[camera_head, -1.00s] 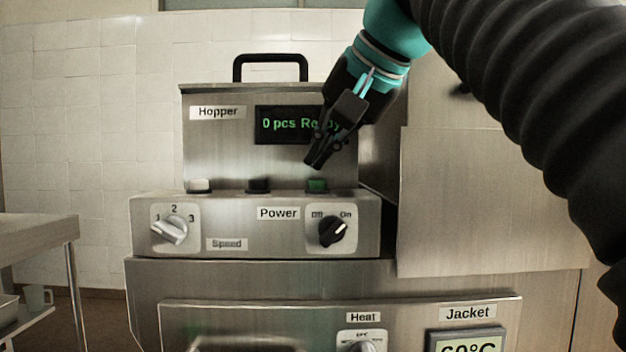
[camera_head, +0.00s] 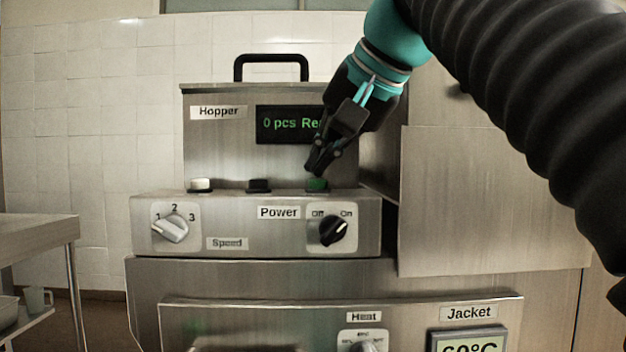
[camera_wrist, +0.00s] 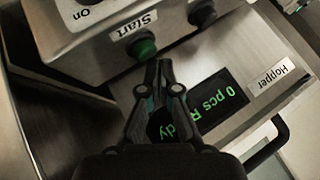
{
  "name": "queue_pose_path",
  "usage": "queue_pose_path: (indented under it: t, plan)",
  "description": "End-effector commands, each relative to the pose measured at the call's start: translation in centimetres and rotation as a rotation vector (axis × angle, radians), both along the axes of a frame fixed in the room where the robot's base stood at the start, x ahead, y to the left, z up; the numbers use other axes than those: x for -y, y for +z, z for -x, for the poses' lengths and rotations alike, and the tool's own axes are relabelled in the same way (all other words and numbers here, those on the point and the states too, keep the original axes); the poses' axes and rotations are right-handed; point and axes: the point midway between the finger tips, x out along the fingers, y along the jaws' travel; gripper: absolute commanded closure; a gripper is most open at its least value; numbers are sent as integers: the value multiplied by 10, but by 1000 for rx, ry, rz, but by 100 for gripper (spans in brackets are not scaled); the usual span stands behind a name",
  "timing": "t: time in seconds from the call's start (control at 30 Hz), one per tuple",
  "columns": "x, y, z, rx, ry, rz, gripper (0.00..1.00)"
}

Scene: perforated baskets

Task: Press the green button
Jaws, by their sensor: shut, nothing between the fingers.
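The green button (camera_head: 317,184) is at the right end of a row of three buttons on the steel machine's ledge. In the wrist view the green button (camera_wrist: 143,46) sits beside a "Start" label (camera_wrist: 133,25). My gripper (camera_head: 318,169) is shut and empty, its tips just above the green button in the head view. In the wrist view my gripper's tips (camera_wrist: 164,64) are close to the button; I cannot tell whether they touch it. The fingers cover part of the display (camera_head: 288,124), which shows "0 pcs" and green letters.
A white button (camera_head: 201,184) and a black button (camera_head: 258,185) stand left of the green one. Below are a speed knob (camera_head: 171,228) and a power knob (camera_head: 332,231) pointing toward On. A black handle (camera_head: 270,60) tops the hopper. A steel table (camera_head: 38,235) stands at left.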

Motion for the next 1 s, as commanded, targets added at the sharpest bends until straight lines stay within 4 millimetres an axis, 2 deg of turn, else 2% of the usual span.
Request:
queue_pose_path:
  t: [1.0]
  plan:
    - [0,-9,0,-1,1,0,100]
